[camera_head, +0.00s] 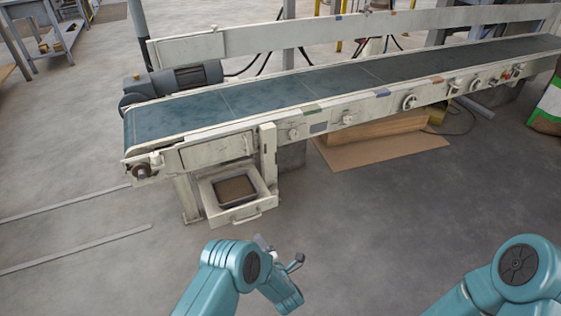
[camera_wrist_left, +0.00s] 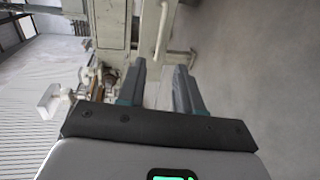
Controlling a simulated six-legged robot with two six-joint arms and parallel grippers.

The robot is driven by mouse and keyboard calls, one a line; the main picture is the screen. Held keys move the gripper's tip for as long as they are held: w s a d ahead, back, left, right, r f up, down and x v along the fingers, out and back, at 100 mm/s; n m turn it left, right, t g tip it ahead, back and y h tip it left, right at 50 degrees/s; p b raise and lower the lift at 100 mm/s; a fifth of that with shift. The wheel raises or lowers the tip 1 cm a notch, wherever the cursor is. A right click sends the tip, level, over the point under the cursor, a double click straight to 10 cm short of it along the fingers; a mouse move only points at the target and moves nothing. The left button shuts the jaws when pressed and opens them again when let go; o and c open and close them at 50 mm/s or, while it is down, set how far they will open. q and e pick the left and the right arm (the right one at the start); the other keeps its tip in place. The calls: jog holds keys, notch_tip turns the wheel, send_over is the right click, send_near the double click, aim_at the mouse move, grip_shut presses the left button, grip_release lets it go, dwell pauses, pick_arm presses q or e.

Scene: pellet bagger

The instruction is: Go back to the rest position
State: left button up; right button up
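My left gripper (camera_head: 280,252) is in front of the conveyor machine, over the floor, below the open drawer in the head view. In the left wrist view its two fingers (camera_wrist_left: 158,76) stand apart with nothing between them. My teal right arm shows at the lower right of the head view, but its gripper is out of frame. The conveyor (camera_head: 330,85), with a blue-green belt, runs across the upper half. The pale drawer (camera_head: 240,212) at its near left end is pulled out and holds a dark tray (camera_head: 236,189) with brown contents.
A cardboard sheet (camera_head: 385,150) lies on the floor under the conveyor. A green and white sack (camera_head: 548,108) stands at the right edge. A motor (camera_head: 185,78) sits at the conveyor's left end. The grey floor in front of the machine is clear.

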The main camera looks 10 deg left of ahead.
jog(key=shift+r, duration=0.1)
